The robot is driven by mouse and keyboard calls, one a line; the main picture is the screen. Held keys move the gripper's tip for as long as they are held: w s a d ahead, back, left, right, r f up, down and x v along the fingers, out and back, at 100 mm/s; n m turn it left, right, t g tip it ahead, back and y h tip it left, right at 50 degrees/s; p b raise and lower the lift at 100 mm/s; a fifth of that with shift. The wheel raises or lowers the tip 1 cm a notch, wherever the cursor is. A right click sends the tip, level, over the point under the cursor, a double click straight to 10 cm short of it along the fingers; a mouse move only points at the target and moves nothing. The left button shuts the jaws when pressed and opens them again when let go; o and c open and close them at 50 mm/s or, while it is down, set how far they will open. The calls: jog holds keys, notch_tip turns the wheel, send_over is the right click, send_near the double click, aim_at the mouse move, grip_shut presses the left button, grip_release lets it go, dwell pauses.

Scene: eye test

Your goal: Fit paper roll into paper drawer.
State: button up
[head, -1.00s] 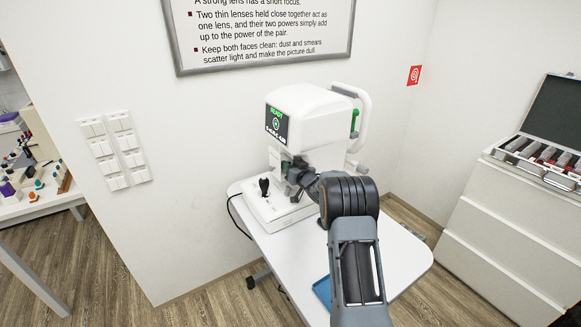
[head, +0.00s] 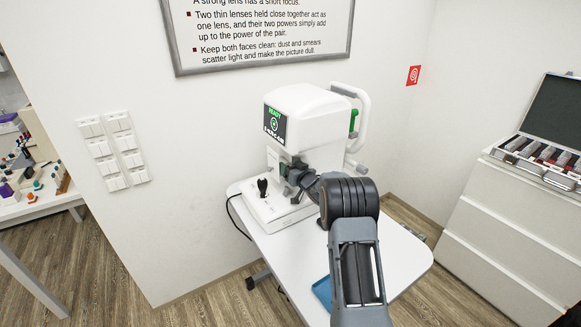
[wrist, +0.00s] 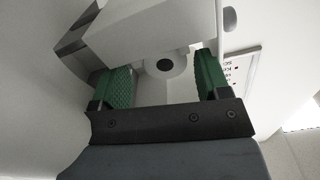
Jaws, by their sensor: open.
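A white eye-test machine (head: 303,115) with a lit screen stands on the white table. My gripper (head: 293,183) is at its lower front, below the screen; in the head view my arm partly hides this spot. In the wrist view the gripper (wrist: 163,82) is open, its green-padded fingers apart. Between and beyond them shows a pale round end with a dark hole (wrist: 165,65), under a white housing (wrist: 150,28). It looks like the paper roll seen end-on, but I cannot be sure. Neither finger visibly grips it. I cannot make out the paper drawer clearly.
A black joystick (head: 263,187) rises from the machine's base left of my gripper. A blue tray (head: 322,291) lies near the front table edge (head: 410,262), partly behind my arm. A white drawer cabinet (head: 500,225) with an open lens case stands right. The table's right part is clear.

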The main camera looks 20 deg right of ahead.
jog(key=shift+a, duration=0.25)
jog(key=s+d+b, duration=0.2)
jog(key=s+d, duration=0.1)
jog(key=s, duration=1.1)
jog(key=s+d+f+m+g+h, duration=0.2)
jog(key=s+d+f+g+h, duration=0.3)
jog(key=f, duration=0.3)
jog(key=s+a+g+h+p, duration=0.1)
jog(key=s+a+g+h, duration=0.1)
jog(key=s+g, duration=0.3)
jog(key=s+a+r+n+g+y+p, duration=0.1)
jog(key=s+a+r+g+y+p, duration=0.1)
jog(key=s+a+r, duration=0.5)
jog(key=s+a+r+n+g+y+p, duration=0.1)
jog(key=s+a+r+g, duration=0.1)
jog(key=s+a+r, duration=0.5)
jog(key=s+a, duration=0.5)
jog(key=shift+a+r+y+p, duration=0.2)
jog(key=shift+a+y+p, duration=0.15)
jog(key=shift+y+p, duration=0.05)
